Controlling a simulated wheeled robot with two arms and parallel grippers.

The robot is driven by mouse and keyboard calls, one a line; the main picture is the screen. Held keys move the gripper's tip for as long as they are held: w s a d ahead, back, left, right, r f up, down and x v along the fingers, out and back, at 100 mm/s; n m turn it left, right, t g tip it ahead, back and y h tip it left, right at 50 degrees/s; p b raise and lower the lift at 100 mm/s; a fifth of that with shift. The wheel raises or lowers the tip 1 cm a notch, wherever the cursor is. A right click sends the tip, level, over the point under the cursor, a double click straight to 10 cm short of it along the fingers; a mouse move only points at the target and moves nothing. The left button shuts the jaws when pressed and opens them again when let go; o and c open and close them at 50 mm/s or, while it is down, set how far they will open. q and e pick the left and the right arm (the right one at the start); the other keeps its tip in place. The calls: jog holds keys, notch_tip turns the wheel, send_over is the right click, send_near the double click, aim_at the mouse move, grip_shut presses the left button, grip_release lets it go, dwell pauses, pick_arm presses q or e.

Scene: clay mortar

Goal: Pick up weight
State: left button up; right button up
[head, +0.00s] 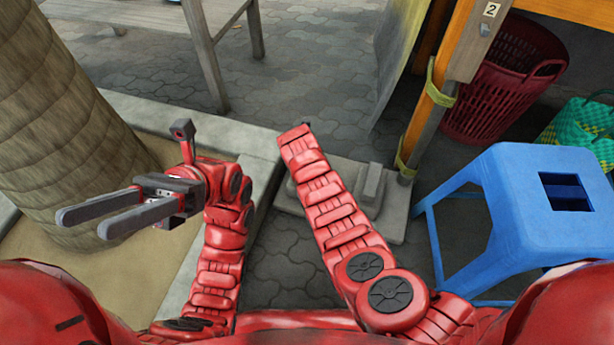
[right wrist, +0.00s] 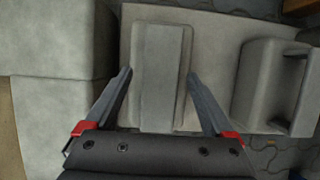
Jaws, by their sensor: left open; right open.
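A grey weight-like block (right wrist: 160,50) lies on a flat grey slab (right wrist: 215,45) in the right wrist view. My right gripper (right wrist: 159,74) is open, with one finger on each side of this block; whether they touch it cannot be told. A second grey block with a recessed handle (right wrist: 270,85) stands to the right on the slab. The head view shows the slab (head: 398,228) and one grey block (head: 373,183) beside my right arm, which hides the rest and my right gripper. My left gripper (head: 82,224) is open and empty, in front of a tree trunk.
A blue stool (head: 520,205) stands right of the slab, near an orange post (head: 440,95) and red basket (head: 505,80). A wooden bench (head: 205,60) is at the back left. The trunk (head: 60,130) stands within a concrete kerb. Paving lies open at the back.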

jog(key=shift+w+f, duration=0.1)
jog(key=shift+f, duration=0.25)
pick_arm(q)
jog(key=shift+s+a+r+m+t+y, duration=0.1)
jog(key=shift+s+a+m+t+y, duration=0.3)
jog(key=shift+s+t, duration=0.2)
jog(key=shift+s+a+r+m+t+y, duration=0.1)
jog(key=shift+s+a+m+t+y, duration=0.15)
jog(key=shift+s+a+t, duration=0.25)
pick_arm(e)
jog(key=shift+f, duration=0.3)
jog(key=shift+c, duration=0.3)
grip_shut()
pick_arm(q)
jog(key=shift+r, duration=0.1)
pick_arm(e)
jog(key=shift+r, duration=0.15)
